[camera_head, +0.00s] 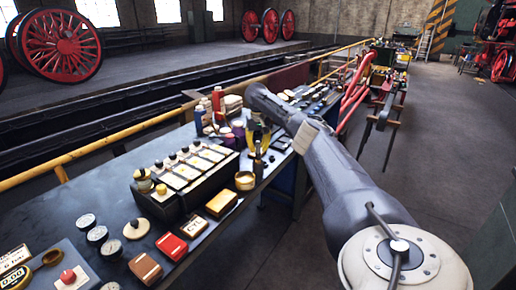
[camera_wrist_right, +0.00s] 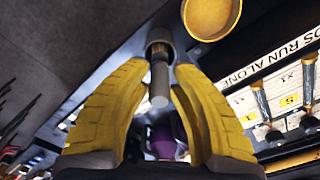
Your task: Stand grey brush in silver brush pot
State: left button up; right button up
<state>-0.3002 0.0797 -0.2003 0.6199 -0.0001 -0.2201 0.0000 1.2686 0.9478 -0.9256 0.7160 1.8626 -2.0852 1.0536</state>
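The grey brush (camera_wrist_right: 159,86) shows in the right wrist view as a grey handle end-on to the camera. Its far end meets a round silver rim with a brown inside, which looks like the silver brush pot (camera_wrist_right: 160,45); how deep the brush sits is hidden. My right gripper (camera_wrist_right: 161,68) has its yellow fingers on either side of the handle, with a narrow gap visible at each side. In the head view my right gripper (camera_head: 258,137) points down over the bench, and the brush and pot are too small to make out clearly. My left gripper is out of view.
A brass bowl (camera_head: 245,180) stands close beside the gripper, also seen in the wrist view (camera_wrist_right: 211,16). A dark rack of labelled keys (camera_head: 183,175) is to the left. Red and blue bottles (camera_head: 217,100) stand behind. Small boxes (camera_head: 171,246) lie near the bench's front edge.

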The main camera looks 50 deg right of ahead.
jog(key=shift+o, duration=0.8)
notch_tip(320, 180, up, 12)
dwell(0.8)
